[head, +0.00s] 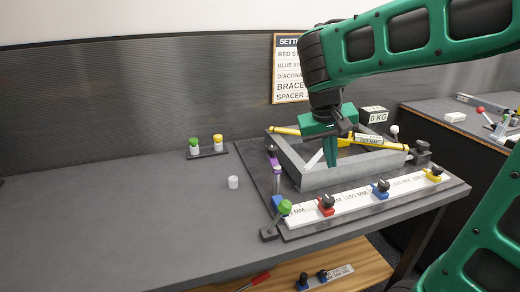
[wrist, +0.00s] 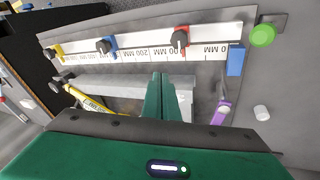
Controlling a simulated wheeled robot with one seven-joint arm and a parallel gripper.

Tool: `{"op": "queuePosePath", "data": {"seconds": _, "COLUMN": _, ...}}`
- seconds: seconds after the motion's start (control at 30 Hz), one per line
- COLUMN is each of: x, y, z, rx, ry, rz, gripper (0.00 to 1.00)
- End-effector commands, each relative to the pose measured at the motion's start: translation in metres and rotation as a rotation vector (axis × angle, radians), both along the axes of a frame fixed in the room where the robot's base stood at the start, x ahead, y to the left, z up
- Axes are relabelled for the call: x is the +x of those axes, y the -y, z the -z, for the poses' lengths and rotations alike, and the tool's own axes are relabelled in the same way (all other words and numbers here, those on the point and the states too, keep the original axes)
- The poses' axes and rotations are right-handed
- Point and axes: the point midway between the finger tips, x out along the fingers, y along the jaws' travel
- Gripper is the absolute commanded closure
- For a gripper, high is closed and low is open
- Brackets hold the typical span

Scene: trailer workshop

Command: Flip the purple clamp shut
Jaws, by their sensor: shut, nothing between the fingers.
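In the wrist view the purple clamp (wrist: 222,112) shows at the right, partly cut off by my gripper's body. I cannot tell its lever's exact angle. My green gripper (head: 331,158) is shut and empty, pointing down over the inside of the frame, to the right of the clamp and apart from it. In the wrist view its fingers (wrist: 162,98) are together.
A metal frame (head: 320,180) with a yellow bar (head: 360,139) lies on the plate. A white ruler (head: 350,199) with red (head: 326,206) and blue (head: 380,190) clamps runs along the front. A green knob (head: 285,206) stands at the front left corner.

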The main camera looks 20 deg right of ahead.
Motion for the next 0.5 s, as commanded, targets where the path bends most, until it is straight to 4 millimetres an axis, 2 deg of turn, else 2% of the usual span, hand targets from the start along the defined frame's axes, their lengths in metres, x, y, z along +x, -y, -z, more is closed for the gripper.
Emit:
{"op": "queuePosePath", "data": {"seconds": 0.03, "x": 0.027, "y": -0.025, "z": -0.006, "rx": -0.034, "ry": 0.019, "rz": -0.048, "gripper": 1.0}}
{"op": "queuePosePath", "data": {"seconds": 0.1, "x": 0.057, "y": -0.058, "z": -0.016, "rx": -0.078, "ry": 0.053, "rz": -0.098, "gripper": 1.0}}
{"op": "queuePosePath", "data": {"seconds": 0.2, "x": 0.09, "y": -0.109, "z": -0.026, "rx": -0.129, "ry": 0.099, "rz": -0.164, "gripper": 1.0}}
{"op": "queuePosePath", "data": {"seconds": 0.3, "x": 0.11, "y": -0.154, "z": -0.033, "rx": -0.165, "ry": 0.139, "rz": -0.213, "gripper": 1.0}}
{"op": "queuePosePath", "data": {"seconds": 0.4, "x": 0.12, "y": -0.189, "z": -0.038, "rx": -0.187, "ry": 0.168, "rz": -0.249, "gripper": 1.0}}
{"op": "queuePosePath", "data": {"seconds": 0.5, "x": 0.124, "y": -0.209, "z": -0.041, "rx": -0.199, "ry": 0.186, "rz": -0.267, "gripper": 1.0}}
